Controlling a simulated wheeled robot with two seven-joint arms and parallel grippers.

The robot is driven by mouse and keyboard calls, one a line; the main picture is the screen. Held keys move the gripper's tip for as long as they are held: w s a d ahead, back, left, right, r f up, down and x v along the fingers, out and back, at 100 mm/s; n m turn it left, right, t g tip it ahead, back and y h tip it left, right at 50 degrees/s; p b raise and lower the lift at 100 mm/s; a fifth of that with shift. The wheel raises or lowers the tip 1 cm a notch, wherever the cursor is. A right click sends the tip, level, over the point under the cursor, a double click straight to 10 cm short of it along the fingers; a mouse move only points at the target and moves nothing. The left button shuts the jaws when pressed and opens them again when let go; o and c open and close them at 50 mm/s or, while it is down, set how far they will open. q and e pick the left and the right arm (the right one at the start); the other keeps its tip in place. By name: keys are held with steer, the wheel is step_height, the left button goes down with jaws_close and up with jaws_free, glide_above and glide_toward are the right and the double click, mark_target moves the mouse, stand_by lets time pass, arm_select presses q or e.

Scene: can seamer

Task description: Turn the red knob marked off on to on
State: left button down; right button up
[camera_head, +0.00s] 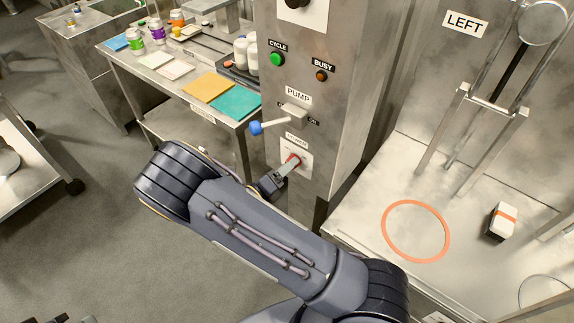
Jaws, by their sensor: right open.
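The red knob (293,159) is on a white plate low on the front of the grey metal column. A label (297,139) above it is too small to read surely. My right gripper (287,168) is open, with its fingertips right at the knob. They partly hide the knob, so I cannot tell whether they touch it or which way it points. My left gripper is not in view.
Above the knob, a pump lever with a blue ball end (255,128) sticks out to the left, close to my gripper. A table (190,97) with coloured sheets stands left; a metal bench with an orange ring (386,229) is right.

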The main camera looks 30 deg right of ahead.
steer(key=shift+w+d, duration=0.15)
steer(key=shift+d, duration=0.25)
steer(key=c, duration=1)
steer(key=shift+o, duration=0.2)
